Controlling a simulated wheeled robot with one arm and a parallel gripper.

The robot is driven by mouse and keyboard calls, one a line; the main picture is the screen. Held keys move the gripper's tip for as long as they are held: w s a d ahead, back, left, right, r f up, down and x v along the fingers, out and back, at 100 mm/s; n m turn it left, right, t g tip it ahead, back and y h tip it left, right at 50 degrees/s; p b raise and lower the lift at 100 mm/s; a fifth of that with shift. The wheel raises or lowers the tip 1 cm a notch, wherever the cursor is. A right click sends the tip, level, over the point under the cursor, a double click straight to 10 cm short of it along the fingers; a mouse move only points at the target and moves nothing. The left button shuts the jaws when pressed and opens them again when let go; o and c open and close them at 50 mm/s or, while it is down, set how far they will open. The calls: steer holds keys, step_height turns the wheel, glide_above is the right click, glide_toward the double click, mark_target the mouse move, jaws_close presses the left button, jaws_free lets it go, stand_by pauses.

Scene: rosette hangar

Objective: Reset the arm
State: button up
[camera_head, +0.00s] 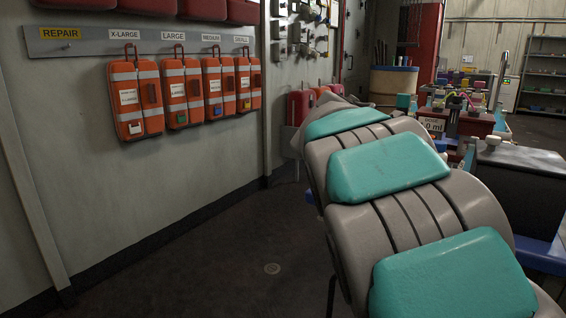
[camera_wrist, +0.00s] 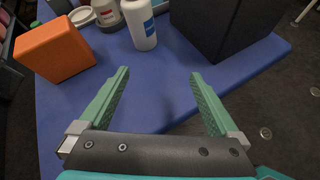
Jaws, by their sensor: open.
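My gripper (camera_wrist: 159,102) shows in the wrist view with its two green fingers spread wide apart. It is open, and nothing is between the fingers. It hangs over the front edge of a blue table (camera_wrist: 165,62). In the head view, my grey arm with teal pads fills the right half and hides much behind it. My gripper does not show in the head view.
On the table are an orange block (camera_wrist: 54,50), a white bottle (camera_wrist: 142,25) and a large black box (camera_wrist: 228,25). Orange bags (camera_head: 135,98) hang from a wall rail (camera_head: 80,42) at left. The floor (camera_head: 225,255) between wall and arm is clear.

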steer(key=s+a+f+m+g+y+p, duration=0.1)
steer(key=s+f+m+g+y, duration=0.1)
steer(key=s+f+m, duration=0.55)
steer(key=s+a+f+m+g+y, duration=0.2)
steer(key=s+f, duration=0.2)
steer(key=s, duration=0.7)
steer(key=s+a+f+m+g+y+p, duration=0.1)
steer(key=s+f+m+g+y, duration=0.15)
steer(key=s+f+m, duration=0.45)
steer(key=s+a+f+m+y, duration=0.2)
steer(key=s+a, duration=0.2)
steer(key=s, duration=0.3)
steer(key=s+a+f+m+g+y, duration=0.1)
steer(key=s+a, duration=0.3)
steer(key=s, duration=0.4)
steer(key=shift+a+f+m+y, duration=0.2)
steer(key=shift+f+m+y, duration=0.15)
steer(key=shift+f+m, duration=0.3)
steer(key=shift+r, duration=0.1)
